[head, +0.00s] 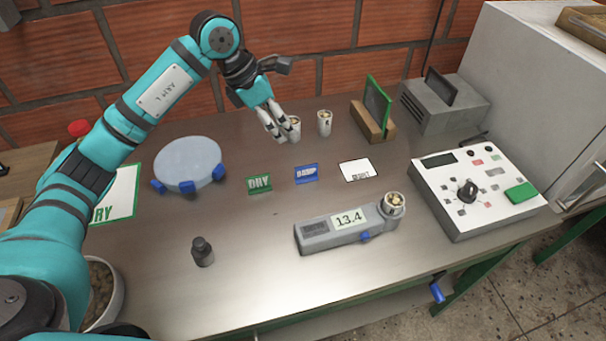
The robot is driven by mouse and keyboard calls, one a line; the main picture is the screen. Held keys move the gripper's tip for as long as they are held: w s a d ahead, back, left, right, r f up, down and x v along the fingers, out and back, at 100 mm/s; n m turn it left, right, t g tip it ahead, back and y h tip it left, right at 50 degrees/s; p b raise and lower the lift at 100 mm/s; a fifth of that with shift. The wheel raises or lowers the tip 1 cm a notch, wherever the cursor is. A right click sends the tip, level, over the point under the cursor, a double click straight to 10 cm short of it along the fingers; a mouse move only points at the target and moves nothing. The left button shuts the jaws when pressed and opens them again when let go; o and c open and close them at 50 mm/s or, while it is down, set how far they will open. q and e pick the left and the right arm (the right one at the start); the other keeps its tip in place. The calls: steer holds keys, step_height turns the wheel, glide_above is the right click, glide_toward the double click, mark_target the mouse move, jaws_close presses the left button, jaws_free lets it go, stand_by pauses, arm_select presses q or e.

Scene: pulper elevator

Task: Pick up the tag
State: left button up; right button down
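Two small standing tags are on the metal table in the head view: a green tag (260,184) reading "DRY" and a blue tag (306,173) that seems to read "DAMP". My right gripper is not in view.
A grey meter (325,233) reading 13.4 holds a cup (395,204). A dark weight (202,252), round blue-footed plate (188,163), second cup (324,122), green-framed stand (376,104) and white control box (478,190) surround the tags. Front centre table is clear.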

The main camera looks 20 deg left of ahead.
arm_select(q)
steer(key=a, duration=0.2)
steer(key=y+p, duration=0.1)
steer(key=p, duration=0.2)
glide_toward(305, 166)
steer(key=x, duration=0.5)
steer(key=shift+w+a+f, duration=0.1)
steer(key=shift+w+f, duration=0.05)
steer(key=shift+f, duration=0.1)
steer(key=p+x, duration=0.1)
steer(key=x, duration=0.4)
steer(key=shift+d+p, duration=0.25)
steer(key=shift+p, duration=0.15)
steer(key=shift+f, duration=0.1)
jaws_close()
